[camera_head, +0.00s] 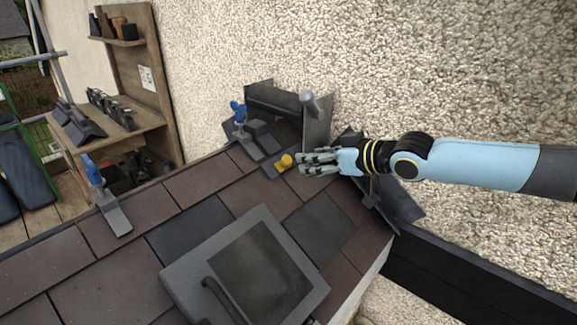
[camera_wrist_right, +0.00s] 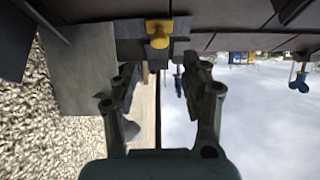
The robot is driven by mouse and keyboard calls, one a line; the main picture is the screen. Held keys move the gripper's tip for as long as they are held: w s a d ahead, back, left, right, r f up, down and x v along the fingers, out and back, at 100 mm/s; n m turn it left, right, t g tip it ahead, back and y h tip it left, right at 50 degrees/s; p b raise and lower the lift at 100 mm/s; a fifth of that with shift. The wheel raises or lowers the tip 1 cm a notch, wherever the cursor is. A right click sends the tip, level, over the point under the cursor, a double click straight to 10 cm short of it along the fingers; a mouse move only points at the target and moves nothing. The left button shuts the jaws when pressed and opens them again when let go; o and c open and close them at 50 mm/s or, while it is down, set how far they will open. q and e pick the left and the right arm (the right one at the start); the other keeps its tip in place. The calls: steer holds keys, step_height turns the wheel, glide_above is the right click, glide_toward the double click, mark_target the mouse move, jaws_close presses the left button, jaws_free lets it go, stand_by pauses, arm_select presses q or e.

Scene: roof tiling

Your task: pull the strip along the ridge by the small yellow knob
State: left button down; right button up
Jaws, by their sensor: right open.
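The small yellow knob (camera_head: 285,162) sits on a dark grey strip (camera_head: 270,172) near the top of the tiled roof, close to the wall. My right gripper (camera_head: 308,164) is open just to the right of the knob, with its fingers pointing left at it. In the right wrist view the knob (camera_wrist_right: 158,32) lies beyond the gap between the open fingers (camera_wrist_right: 160,85), with nothing between them. The knob and fingers look apart. Most of the strip is hidden or hard to tell from the dark pieces around it. My left gripper is not in view.
A grey upright plate (camera_head: 318,122) stands behind my right gripper. A blue-handled tool (camera_head: 238,112) stands left of the knob, another (camera_head: 93,172) further left. A roof window (camera_head: 245,270) lies in front. The rough wall (camera_head: 420,70) is close behind my arm.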

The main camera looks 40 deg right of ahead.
mark_target(287, 158)
steer(key=b+x, duration=0.1)
steer(key=x, duration=0.1)
steer(key=b+x, duration=0.1)
steer(key=x, duration=0.1)
steer(key=shift+s+f, duration=0.1)
steer(key=shift+f, duration=0.15)
steer(key=b+x, duration=0.1)
steer(key=x, duration=0.1)
steer(key=shift+w+f+b, duration=0.1)
steer(key=shift+w+b, duration=0.25)
steer(key=shift+b, duration=0.05)
steer(key=shift+x, duration=0.75)
steer(key=shift+w, duration=0.1)
steer(key=shift+c, duration=0.2)
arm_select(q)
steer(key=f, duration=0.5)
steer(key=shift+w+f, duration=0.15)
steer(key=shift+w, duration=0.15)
arm_select(e)
jaws_close()
